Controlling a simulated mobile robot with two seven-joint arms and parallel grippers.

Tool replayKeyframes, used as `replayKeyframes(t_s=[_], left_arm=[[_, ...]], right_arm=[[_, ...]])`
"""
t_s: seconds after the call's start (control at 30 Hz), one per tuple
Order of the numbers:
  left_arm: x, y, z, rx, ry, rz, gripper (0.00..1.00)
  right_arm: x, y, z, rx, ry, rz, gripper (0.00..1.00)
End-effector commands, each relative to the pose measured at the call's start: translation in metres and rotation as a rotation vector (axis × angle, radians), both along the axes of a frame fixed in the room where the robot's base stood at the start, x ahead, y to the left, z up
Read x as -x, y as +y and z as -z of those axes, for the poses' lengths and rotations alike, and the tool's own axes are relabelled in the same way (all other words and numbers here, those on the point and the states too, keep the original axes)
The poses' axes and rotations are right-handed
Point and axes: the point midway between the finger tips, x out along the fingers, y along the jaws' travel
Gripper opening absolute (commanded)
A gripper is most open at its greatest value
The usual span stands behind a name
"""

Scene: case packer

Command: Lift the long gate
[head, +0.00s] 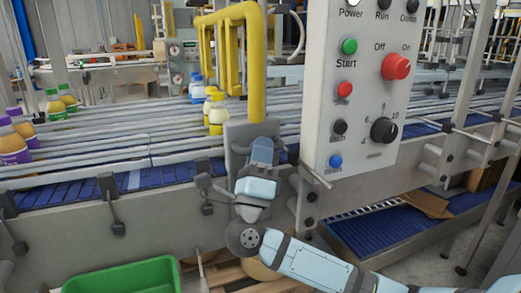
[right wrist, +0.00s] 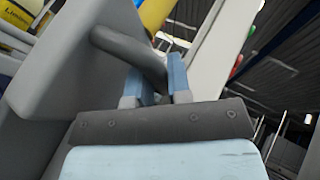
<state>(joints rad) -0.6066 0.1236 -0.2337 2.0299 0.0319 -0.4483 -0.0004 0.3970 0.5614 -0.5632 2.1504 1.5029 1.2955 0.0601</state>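The long gate (head: 257,62) is a thick yellow bent tube with several yellow fingers hanging over the conveyor lanes. Its post runs down to a grey plate (head: 238,140) at the front rail. In the right wrist view the plate (right wrist: 65,60) carries a dark grey bar handle (right wrist: 125,50). My right gripper (head: 262,150) is at this plate, just left of the control panel. In the right wrist view its pale blue fingertips (right wrist: 155,85) lie on either side of the handle and appear closed on it. My left gripper is out of view.
The control panel (head: 360,90), with buttons and knobs, stands close to the right of my gripper. Bottles with purple (head: 14,150), green, yellow and blue caps stand on the lanes behind the rail. A green crate (head: 125,277) is below at front left.

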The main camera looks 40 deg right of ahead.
Motion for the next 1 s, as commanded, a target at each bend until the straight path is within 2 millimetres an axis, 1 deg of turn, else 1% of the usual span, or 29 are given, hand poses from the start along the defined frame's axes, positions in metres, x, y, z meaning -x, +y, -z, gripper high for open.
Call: replayKeyframes(t_s=[0.03, 0.07, 0.33, 0.47, 0.6, 0.7, 0.8, 1.0], left_arm=[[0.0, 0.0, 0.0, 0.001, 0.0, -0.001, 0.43], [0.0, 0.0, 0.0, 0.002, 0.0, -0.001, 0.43], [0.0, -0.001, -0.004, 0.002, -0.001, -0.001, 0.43], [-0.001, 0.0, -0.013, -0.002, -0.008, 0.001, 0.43], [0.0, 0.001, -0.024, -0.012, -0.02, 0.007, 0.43], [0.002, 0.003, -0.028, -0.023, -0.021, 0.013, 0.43], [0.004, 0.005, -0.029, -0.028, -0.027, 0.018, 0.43], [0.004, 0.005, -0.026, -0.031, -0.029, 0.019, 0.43]], right_arm=[[0.0, 0.0, 0.0, 0.0, 0.0, 0.0, 0.07], [0.0, 0.0, 0.0, 0.0, 0.0, 0.0, 0.0], [0.0, 0.0, -0.003, 0.0, 0.0, -0.001, 0.0], [0.0, 0.001, -0.015, -0.001, -0.001, -0.002, 0.0], [0.0, 0.0, -0.033, -0.002, -0.003, -0.001, 0.0], [0.0, 0.0, -0.044, -0.002, -0.003, -0.001, 0.0], [0.0, 0.0, -0.049, -0.001, -0.002, -0.001, 0.0], [0.0, 0.0, -0.05, 0.001, -0.006, -0.001, 0.0]])
